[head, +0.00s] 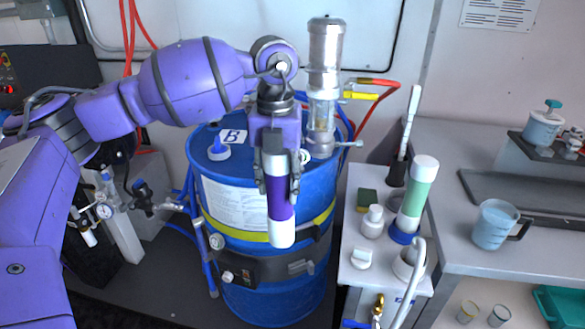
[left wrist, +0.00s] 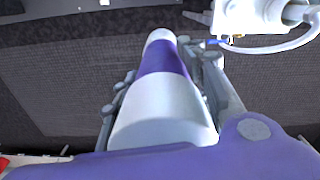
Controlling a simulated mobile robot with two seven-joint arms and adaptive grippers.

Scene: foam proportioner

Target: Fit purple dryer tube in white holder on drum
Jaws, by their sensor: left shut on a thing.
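My left gripper (head: 278,188) is shut on the purple dryer tube (head: 281,208), which has white ends and hangs nearly upright in front of the blue drum (head: 232,177). In the left wrist view the tube (left wrist: 163,62) lies between the two fingers of the gripper (left wrist: 168,85), with its far end free. A small white round part (head: 304,157) shows on the drum top just right of the gripper, partly hidden. I cannot tell whether it is the white holder. My right gripper is not in view.
A clear and metal cylinder unit (head: 325,85) stands on the drum behind the gripper. A white cart (head: 352,275) at right holds a green tube (head: 418,190), bottles and a hose.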

